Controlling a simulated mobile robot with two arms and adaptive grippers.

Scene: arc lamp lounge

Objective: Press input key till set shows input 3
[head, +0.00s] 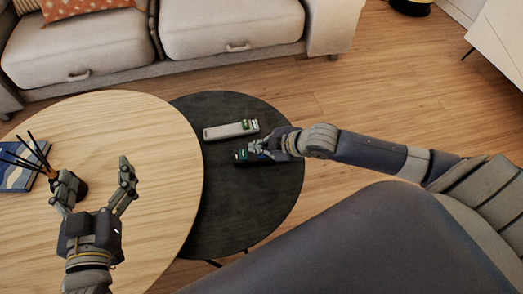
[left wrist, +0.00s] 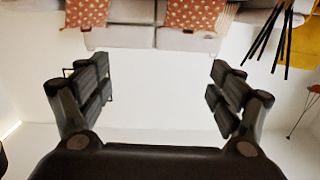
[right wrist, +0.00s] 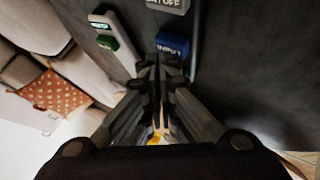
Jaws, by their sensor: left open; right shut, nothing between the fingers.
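A dark remote (head: 240,157) lies on the black round table, partly covered by my right gripper. In the right wrist view a blue key marked INPUT (right wrist: 172,43) is just beyond my fingertips, with a grey ON/OFF key (right wrist: 166,4) past it. My right gripper (head: 260,149) is shut and empty; its tips (right wrist: 158,62) are at the near edge of the blue key. I cannot tell whether they touch it. My left gripper (head: 97,178) is open and empty above the wooden table. No set's screen is in view.
A light grey remote (head: 231,130) with a green key lies beside the dark one on the black table (head: 262,212). The wooden table (head: 130,125) holds a reed diffuser (head: 76,185) and a blue book (head: 20,172) by my left gripper. A sofa (head: 230,30) stands behind.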

